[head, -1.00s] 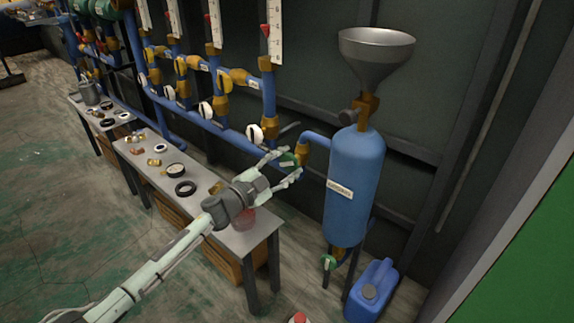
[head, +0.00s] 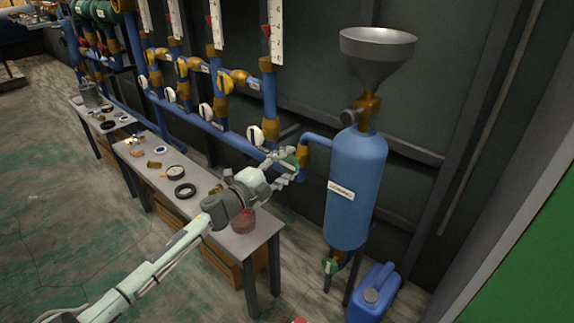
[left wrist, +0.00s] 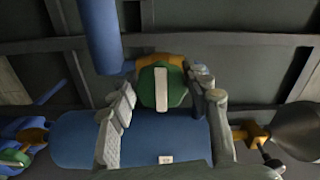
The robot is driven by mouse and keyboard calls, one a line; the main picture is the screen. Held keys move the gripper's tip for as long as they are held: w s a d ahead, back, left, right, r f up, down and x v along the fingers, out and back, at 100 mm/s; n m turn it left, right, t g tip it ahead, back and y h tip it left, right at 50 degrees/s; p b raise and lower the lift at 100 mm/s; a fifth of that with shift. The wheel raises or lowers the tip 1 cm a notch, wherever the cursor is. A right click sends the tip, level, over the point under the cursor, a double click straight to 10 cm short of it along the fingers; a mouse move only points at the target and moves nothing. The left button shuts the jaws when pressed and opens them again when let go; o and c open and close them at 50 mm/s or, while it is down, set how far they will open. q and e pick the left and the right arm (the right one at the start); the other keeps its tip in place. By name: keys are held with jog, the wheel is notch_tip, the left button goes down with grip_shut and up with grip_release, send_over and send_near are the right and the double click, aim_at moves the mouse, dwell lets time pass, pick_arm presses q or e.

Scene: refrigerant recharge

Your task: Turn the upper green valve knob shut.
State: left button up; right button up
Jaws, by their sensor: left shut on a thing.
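The upper green valve knob (head: 290,161) sits at the brass fitting on the pipe left of the blue tank (head: 355,195). In the left wrist view the knob (left wrist: 161,88) faces the camera, with a pale bar standing upright across its face. My left gripper (head: 286,166) has its fingers on two opposite sides of the knob, shut on it; the fingers (left wrist: 164,95) also show in the left wrist view. The exact contact is partly hidden. A lower green valve knob (head: 330,266) is under the tank. My right gripper is not in view.
A grey bench (head: 245,240) with a reddish jar (head: 243,221) and small fittings stands below my left arm. A metal funnel (head: 377,55) tops the tank. A blue jerrycan (head: 373,294) stands on the floor. Blue pipes (head: 225,135) with gauges run behind.

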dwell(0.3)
pick_arm(q)
jog(key=o, duration=1.2)
jog(key=shift+c, duration=0.2)
jog(key=v, duration=1.2)
